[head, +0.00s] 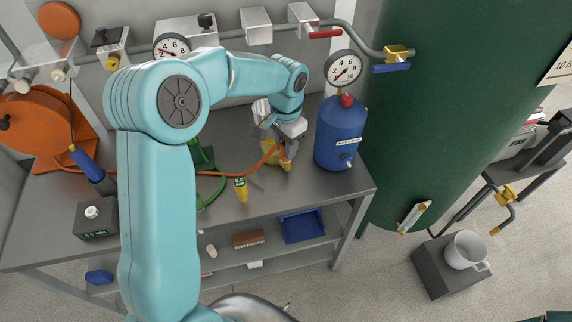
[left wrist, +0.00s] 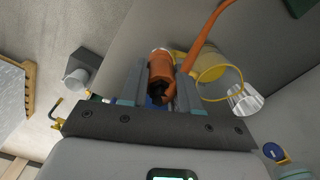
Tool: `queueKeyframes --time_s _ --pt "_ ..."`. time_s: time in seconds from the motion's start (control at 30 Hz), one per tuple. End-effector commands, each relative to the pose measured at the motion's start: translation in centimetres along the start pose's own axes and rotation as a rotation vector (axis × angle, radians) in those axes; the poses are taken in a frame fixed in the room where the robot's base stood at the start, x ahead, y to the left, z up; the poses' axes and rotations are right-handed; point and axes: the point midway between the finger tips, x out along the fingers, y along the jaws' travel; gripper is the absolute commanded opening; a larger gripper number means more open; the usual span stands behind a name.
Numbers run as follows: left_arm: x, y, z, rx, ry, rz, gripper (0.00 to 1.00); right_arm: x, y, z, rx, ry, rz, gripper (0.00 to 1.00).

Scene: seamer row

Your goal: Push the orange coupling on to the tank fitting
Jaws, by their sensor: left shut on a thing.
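The orange coupling (left wrist: 160,68) sits between the fingers of my left gripper (left wrist: 160,92) in the left wrist view, with its orange hose (left wrist: 206,40) leading up and away. In the head view my left gripper (head: 289,150) is shut over the back right of the bench, and the coupling is mostly hidden there. The blue tank (head: 340,130) stands just right of the gripper. The coupling is apart from the fitting. My right gripper is not in view.
A yellow container (head: 270,150) stands close beside the gripper. A yellow-green gauge or cup (head: 241,189) is nearer the front edge of the steel bench (head: 310,190). A pressure gauge (head: 344,68) is above the tank. A large green vessel (head: 455,120) rises on the right.

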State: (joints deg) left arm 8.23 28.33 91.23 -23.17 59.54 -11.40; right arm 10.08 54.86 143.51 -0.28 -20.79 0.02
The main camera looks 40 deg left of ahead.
Motion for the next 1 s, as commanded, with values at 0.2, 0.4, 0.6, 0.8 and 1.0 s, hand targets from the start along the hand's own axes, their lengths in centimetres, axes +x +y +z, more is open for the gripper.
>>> queueKeyframes --time_s 0.2,0.4,0.6,0.8,1.0 --pt "-4.5 0.0 -0.1 -0.001 0.003 -0.001 0.04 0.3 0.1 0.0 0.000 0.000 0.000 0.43" --pt "-6.1 0.0 0.0 0.000 0.001 0.000 0.04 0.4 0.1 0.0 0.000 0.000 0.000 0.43" --pt "-6.3 0.0 0.0 -0.001 -0.001 0.000 0.04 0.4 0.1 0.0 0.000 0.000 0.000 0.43" --pt "-6.3 0.0 0.0 -0.001 -0.001 0.000 0.04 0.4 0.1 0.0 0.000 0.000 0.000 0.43" --pt "-6.2 0.1 -0.1 0.000 -0.057 -0.023 0.04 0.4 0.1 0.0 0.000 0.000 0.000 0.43"
